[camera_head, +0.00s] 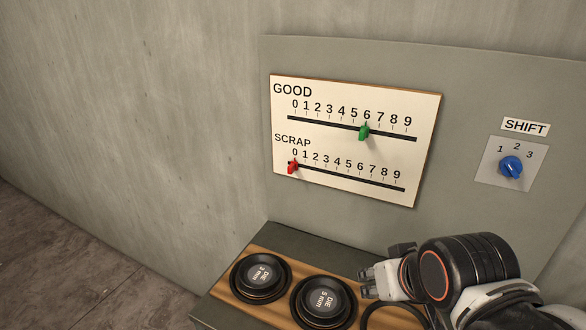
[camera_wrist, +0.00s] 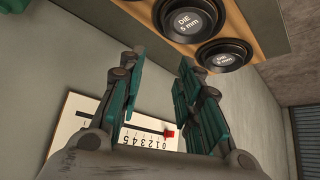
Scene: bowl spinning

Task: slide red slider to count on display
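The red slider (camera_head: 292,167) is at the left end of the SCRAP scale, by the 0, on a white panel (camera_head: 350,148). It also shows in the wrist view (camera_wrist: 169,134), beyond the space between my fingers. No count display is visible in either view. My gripper (camera_head: 372,275) is low and right of the red slider in the head view, in front of the ledge. In the wrist view my gripper (camera_wrist: 158,70) has its green-padded fingers apart, with nothing between them.
A green slider (camera_head: 364,132) is by the 6 on the GOOD scale above. Black round die pieces (camera_head: 261,278) marked 3 mm and 5 mm (camera_head: 323,300) sit on the wooden ledge below the panel.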

